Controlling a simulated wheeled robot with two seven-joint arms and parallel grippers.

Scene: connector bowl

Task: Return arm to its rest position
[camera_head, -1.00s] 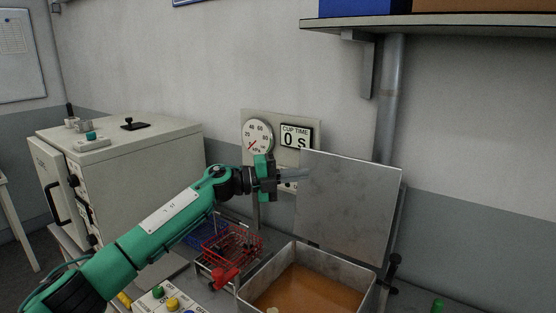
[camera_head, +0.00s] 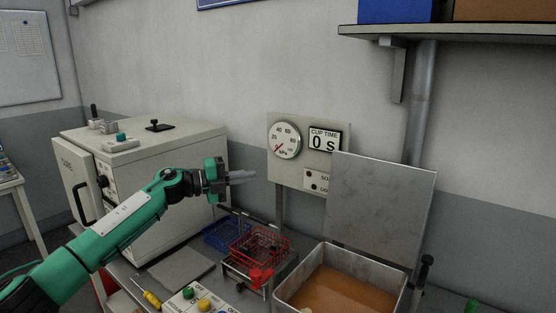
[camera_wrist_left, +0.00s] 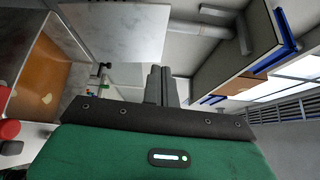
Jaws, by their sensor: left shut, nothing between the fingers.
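My left arm comes in from the left in the head view. Its gripper (camera_head: 243,177) is shut and empty, held in the air in front of the gauge panel and above the baskets. In the left wrist view the two fingers of the left gripper (camera_wrist_left: 161,72) lie close together with nothing between them. My right gripper is in neither view.
An open metal tank (camera_head: 284,291) with orange-brown liquid has its lid (camera_head: 383,208) raised. A red wire basket (camera_head: 260,244) and a blue one (camera_head: 221,232) stand left of it. A white cabinet (camera_head: 165,195) stands behind my arm. A shelf (camera_head: 460,33) hangs upper right.

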